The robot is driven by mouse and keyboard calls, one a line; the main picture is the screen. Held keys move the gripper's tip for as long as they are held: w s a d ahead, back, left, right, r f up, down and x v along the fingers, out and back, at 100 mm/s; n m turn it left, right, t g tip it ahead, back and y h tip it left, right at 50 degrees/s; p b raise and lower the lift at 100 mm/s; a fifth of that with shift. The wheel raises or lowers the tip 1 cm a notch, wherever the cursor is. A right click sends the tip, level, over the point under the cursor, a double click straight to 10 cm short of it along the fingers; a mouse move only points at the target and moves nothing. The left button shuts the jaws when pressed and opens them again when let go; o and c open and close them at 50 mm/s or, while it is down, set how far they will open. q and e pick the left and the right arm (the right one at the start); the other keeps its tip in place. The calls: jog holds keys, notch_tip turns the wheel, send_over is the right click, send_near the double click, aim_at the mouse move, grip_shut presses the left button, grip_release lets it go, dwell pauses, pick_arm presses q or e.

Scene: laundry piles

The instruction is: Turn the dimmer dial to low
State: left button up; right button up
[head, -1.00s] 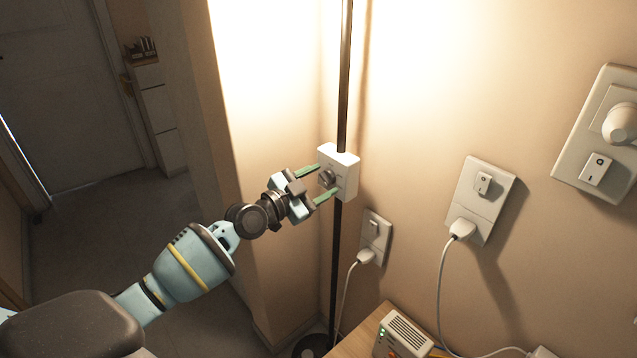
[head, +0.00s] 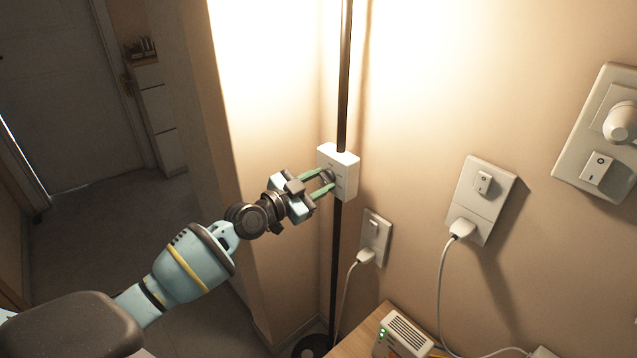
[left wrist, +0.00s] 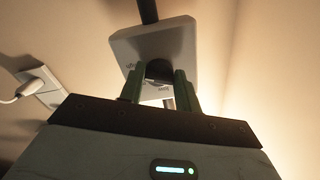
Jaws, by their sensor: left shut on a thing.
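The dimmer is a white box (head: 347,168) fixed on a dark upright lamp pole in the head view. Its small dark dial (head: 328,176) sticks out of the front face, partly covered by my fingers. My left gripper (head: 323,184) reaches in from the left, its green fingers shut on the dial from both sides. In the left wrist view the dial (left wrist: 158,72) sits between the two green fingertips, in front of the white box (left wrist: 172,45). The dial's setting cannot be read. My right gripper is not in view.
The lamp pole (head: 345,80) runs up beside the wall corner. Wall sockets with plugs (head: 375,240) (head: 480,195) and a larger switch plate (head: 590,130) are to the right. A white box with green lights (head: 403,335) stands on a wooden surface at the bottom.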

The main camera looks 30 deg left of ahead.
pick_arm(q)
jog(key=shift+f+n, duration=0.1)
jog(key=shift+n, duration=1.1)
jog(key=n, duration=0.9)
jog(key=n+p, duration=0.1)
jog(key=n, duration=0.4)
jog(key=shift+s+d+r+n, duration=0.1)
jog(key=shift+d+r+n, duration=0.1)
jog(key=shift+d+n, duration=0.1)
jog(key=n, duration=0.3)
jog(key=shift+r+p, duration=0.1)
jog(key=shift+p, duration=0.3)
jog(key=shift+n+p, duration=0.3)
jog(key=shift+n, duration=1.1)
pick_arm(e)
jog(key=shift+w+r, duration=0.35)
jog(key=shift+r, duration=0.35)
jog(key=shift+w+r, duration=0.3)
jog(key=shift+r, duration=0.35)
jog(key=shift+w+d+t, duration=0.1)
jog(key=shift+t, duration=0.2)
pick_arm(q)
jog(key=o, duration=1)
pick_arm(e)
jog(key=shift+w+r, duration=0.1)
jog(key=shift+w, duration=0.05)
